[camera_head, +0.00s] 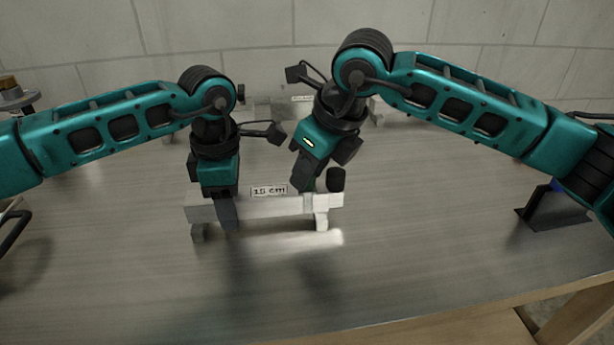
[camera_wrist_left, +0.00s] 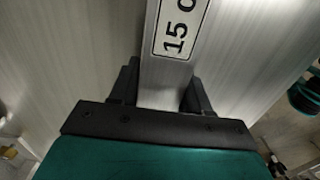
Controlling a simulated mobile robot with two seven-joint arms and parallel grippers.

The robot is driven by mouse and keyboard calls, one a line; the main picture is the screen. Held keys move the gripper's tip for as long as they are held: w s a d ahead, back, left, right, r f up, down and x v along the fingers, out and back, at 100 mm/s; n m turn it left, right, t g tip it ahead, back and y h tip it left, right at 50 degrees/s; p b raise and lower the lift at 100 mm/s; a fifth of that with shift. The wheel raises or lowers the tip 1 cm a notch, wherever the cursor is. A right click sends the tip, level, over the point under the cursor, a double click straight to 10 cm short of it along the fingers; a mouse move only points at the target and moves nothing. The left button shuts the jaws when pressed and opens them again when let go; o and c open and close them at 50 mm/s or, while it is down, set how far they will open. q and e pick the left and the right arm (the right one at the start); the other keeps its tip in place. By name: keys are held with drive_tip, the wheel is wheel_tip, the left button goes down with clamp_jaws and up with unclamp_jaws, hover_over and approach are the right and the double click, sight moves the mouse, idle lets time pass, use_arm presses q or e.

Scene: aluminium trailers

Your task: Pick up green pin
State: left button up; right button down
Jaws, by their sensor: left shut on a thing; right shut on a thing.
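The aluminium trailer (camera_head: 275,207), a pale bar on short feet with a "15 cm" label, stands on the table in the middle of the head view. My left gripper (camera_head: 228,210) is shut across its left part. In the left wrist view, the trailer (camera_wrist_left: 165,85) lies between the two dark fingers. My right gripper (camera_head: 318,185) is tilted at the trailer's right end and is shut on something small. A dark green sliver shows there, which fits the green pin, but the fingers hide most of it.
A second pale labelled block (camera_head: 303,98) stands at the back, partly behind my arms. A black holder (camera_head: 550,210) with a blue part is at the right. A dark hoop-shaped thing (camera_head: 14,230) is at the left edge. The table front is clear.

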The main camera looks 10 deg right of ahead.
use_arm(q)
drive_tip(key=o, duration=1.3)
use_arm(e)
wheel_tip(320, 180, up, 10)
use_arm(q)
drive_tip(key=shift+r, duration=0.1)
